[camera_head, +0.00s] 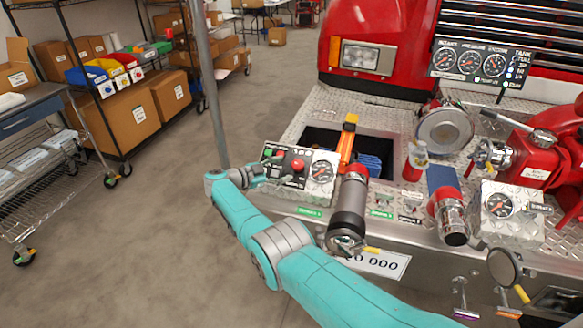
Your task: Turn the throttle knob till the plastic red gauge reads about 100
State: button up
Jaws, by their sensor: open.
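A small control panel (270,150) sits on the left end of the diamond-plate bumper. It carries a round red knob (298,166), which looks like the throttle knob, and a round gauge (321,171) with a red needle to its right. The gauge's numbers are too small to read. My teal arm reaches in from the bottom and bends at the left. My gripper (268,171) is at the panel's left side, left of the red knob and apart from it. It is open, and its fingertips are small and hard to make out.
A recessed bin (320,140) lies behind the panel. Another gauge box (507,215) is at the right, and a gauge board (480,64) stands behind. A grey pole (210,85) rises behind my arm.

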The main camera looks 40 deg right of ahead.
jog(key=a+r, duration=0.1)
jog(key=a, duration=0.5)
jog(key=shift+w+a, duration=0.2)
